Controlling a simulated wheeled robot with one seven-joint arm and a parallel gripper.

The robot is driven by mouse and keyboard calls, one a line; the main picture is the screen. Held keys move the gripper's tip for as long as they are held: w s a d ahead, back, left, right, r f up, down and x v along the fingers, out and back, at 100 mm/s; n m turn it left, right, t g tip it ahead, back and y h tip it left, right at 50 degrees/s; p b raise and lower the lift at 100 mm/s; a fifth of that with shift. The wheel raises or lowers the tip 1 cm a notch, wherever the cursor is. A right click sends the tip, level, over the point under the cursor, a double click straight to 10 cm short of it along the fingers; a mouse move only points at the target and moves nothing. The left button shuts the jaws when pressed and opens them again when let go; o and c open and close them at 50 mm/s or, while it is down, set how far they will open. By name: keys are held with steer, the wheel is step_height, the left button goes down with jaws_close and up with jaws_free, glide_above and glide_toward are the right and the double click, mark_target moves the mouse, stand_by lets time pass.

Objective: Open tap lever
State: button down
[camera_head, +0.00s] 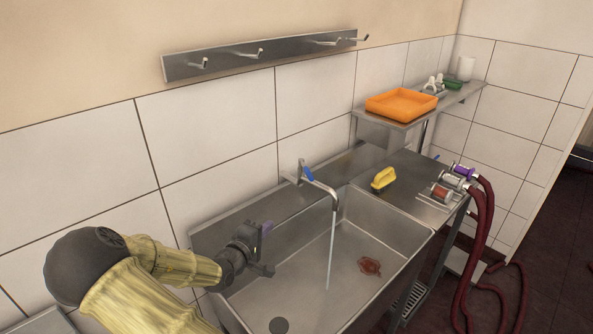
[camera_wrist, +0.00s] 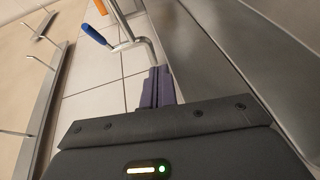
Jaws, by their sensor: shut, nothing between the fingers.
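The tap (camera_head: 322,186) is mounted on the wall behind the sink and has a blue-handled lever (camera_head: 308,173). A pale stream of water (camera_head: 331,250) runs from its spout down into the sink. In the wrist view the blue lever (camera_wrist: 94,34) and the bent metal tap (camera_wrist: 135,45) show ahead of my gripper. My gripper (camera_head: 266,229) is over the sink's left back part, to the left of the tap and apart from it. Its purple fingers (camera_wrist: 157,84) are shut together and empty.
The steel sink (camera_head: 285,292) holds a small red-brown object (camera_head: 370,266). A yellow brush-like object (camera_head: 383,178) and hose fittings (camera_head: 447,190) lie on the counter to the right. An orange tray (camera_head: 400,103) stands on a shelf. A hook rail (camera_head: 265,56) is on the wall above.

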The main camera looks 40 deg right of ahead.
step_height(320, 180, up, 7)
steer(key=n+h, duration=0.1)
steer(key=h, duration=0.2)
steer(key=shift+w+f+t+h+p, duration=0.15)
steer(key=shift+t+h+p, duration=0.15)
steer(key=shift+p, duration=0.1)
steer(key=p, duration=0.3)
glide_toward(306, 168)
steer(key=w, duration=0.4)
steer(key=d, duration=0.1)
steer(key=s+d+p, duration=0.1)
steer(key=d, duration=0.1)
steer(key=s+d, duration=0.1)
steer(key=shift+d+f, duration=0.25)
steer(key=shift+d, duration=0.05)
